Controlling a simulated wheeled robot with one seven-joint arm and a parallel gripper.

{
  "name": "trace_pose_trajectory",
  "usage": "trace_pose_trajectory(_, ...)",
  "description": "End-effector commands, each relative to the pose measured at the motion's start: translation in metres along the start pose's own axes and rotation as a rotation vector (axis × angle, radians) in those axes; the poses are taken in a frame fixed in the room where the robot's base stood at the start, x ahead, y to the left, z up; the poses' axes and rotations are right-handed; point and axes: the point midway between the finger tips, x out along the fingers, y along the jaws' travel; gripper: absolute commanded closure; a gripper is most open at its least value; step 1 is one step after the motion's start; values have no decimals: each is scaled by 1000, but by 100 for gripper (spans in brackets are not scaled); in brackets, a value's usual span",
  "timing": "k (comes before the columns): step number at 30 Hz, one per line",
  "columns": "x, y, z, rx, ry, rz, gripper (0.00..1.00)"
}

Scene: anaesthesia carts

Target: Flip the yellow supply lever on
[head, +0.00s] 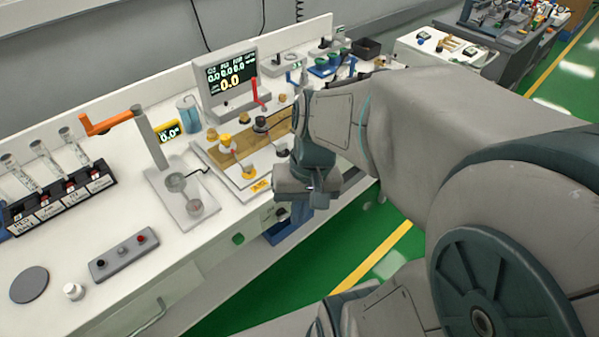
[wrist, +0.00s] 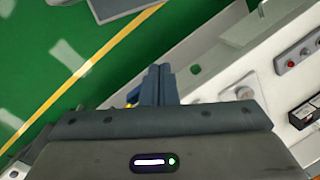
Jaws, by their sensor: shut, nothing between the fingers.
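A panel (head: 222,158) on the white counter carries small levers and knobs with yellow parts. One yellow part (head: 225,140) is at its left and another yellow knob (head: 248,172) is near its front. I cannot tell for sure which is the supply lever or how it is set. My gripper (wrist: 157,72) is shut and empty, its two fingers side by side in the wrist view. In the head view its dark housing (head: 308,187) is at the counter's front edge, right of the panel; the fingertips are not clear there. A small yellow bit (wrist: 131,98) shows beside the fingers in the wrist view.
A monitor (head: 228,82) and a red lever (head: 255,90) stand behind the panel. A grey button box (head: 124,254) lies at the front left. Green floor (head: 340,245) is open before the counter.

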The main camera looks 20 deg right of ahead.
Motion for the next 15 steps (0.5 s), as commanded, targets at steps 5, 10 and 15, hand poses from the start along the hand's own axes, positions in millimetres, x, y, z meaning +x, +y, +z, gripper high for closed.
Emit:
trace_pose_trajectory(5,74,7,-6,182,-243,-173,100)
trace_pose_trajectory(10,122,9,-17,346,-434,-380,100)
trace_pose_trajectory(15,163,13,-36,506,-588,-628,100)
